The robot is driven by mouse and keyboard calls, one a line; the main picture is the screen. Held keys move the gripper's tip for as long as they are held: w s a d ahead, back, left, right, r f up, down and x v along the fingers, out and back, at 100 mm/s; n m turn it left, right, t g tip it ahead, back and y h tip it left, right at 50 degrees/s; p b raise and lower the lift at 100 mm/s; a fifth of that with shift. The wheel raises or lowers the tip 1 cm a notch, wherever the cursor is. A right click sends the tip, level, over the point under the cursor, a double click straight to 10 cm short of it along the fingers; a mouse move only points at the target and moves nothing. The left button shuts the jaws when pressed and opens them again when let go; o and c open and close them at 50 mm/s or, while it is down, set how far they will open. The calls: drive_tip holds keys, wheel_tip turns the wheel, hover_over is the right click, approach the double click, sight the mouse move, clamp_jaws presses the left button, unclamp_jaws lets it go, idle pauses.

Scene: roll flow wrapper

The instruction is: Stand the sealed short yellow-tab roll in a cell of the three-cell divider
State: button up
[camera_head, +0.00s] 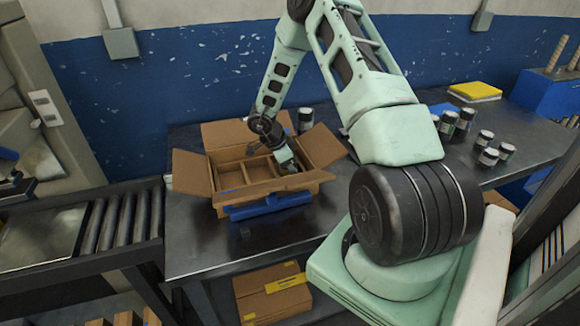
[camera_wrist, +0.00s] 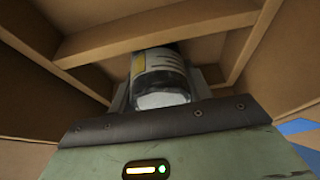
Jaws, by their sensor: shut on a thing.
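The three-cell divider (camera_head: 258,169) sits inside an open cardboard box in the head view, and its cardboard walls (camera_wrist: 150,43) fill the wrist view. My gripper (camera_head: 288,165) reaches down into the right part of the box. In the wrist view my gripper (camera_wrist: 160,95) is shut on a roll (camera_wrist: 158,73) with a clear wrap, a dark band and a white label with print. The roll is down between the divider walls.
The box (camera_head: 268,194) has its flaps spread outward and rests on a blue holder (camera_head: 270,207) on the dark table. One roll (camera_head: 305,120) stands behind the box. Several rolls (camera_head: 487,150) and a yellow pad (camera_head: 475,91) are at right. A roller conveyor (camera_head: 120,220) is at left.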

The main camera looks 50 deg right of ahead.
drive_tip(key=o, duration=1.1)
drive_tip(key=shift+f, duration=0.1)
drive_tip(key=shift+o, duration=0.2)
